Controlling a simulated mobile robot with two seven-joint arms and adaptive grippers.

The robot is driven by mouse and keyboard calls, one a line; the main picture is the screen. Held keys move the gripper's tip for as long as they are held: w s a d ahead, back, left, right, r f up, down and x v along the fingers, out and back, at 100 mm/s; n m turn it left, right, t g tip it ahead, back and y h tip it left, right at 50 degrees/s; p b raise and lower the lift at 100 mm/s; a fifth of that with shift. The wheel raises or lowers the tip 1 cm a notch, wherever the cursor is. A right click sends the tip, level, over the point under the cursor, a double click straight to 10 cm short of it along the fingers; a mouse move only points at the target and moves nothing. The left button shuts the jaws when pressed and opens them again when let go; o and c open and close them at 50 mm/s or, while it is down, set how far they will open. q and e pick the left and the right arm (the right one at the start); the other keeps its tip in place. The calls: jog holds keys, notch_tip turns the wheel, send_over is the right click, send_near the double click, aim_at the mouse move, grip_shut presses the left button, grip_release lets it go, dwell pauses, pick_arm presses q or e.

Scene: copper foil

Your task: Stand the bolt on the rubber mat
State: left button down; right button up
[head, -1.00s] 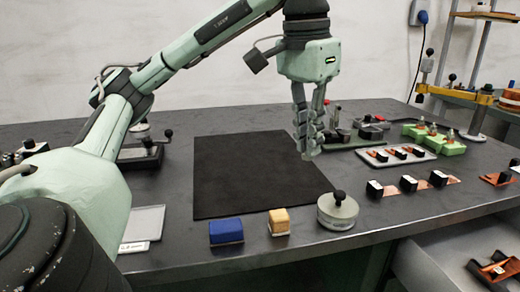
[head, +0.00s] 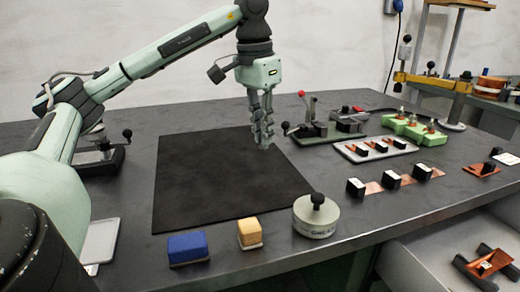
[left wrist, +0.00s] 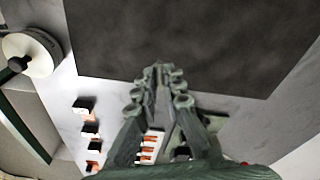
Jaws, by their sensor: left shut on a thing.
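The black rubber mat (head: 215,180) lies flat on the grey bench. It also fills the upper part of the left wrist view (left wrist: 190,35). My left gripper (head: 264,143) points down over the mat's right side in the head view, its fingers close together. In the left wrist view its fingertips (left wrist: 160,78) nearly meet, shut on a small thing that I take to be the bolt. The fingers hide most of it, so its tilt cannot be told. I see no bolt standing on the mat. My right gripper is not in view.
A round weight (head: 316,218), a yellow block (head: 249,231) and a blue block (head: 187,248) sit along the front edge. A tray of copper pieces (head: 375,149), green blocks (head: 411,125) and a clamp (head: 313,125) stand right of the mat. The mat's surface is clear.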

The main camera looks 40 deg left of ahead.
aim_at(263, 165)
pick_arm(q)
jog(key=shift+w+a+f, duration=0.3)
jog(key=shift+a+f, duration=0.15)
jog(key=shift+a, duration=0.1)
notch_tip(263, 165, down, 4)
jog(key=shift+r, duration=0.1)
jog(key=shift+f, duration=0.2)
jog(key=c, duration=1.6)
grip_release()
jog(key=shift+r, duration=0.15)
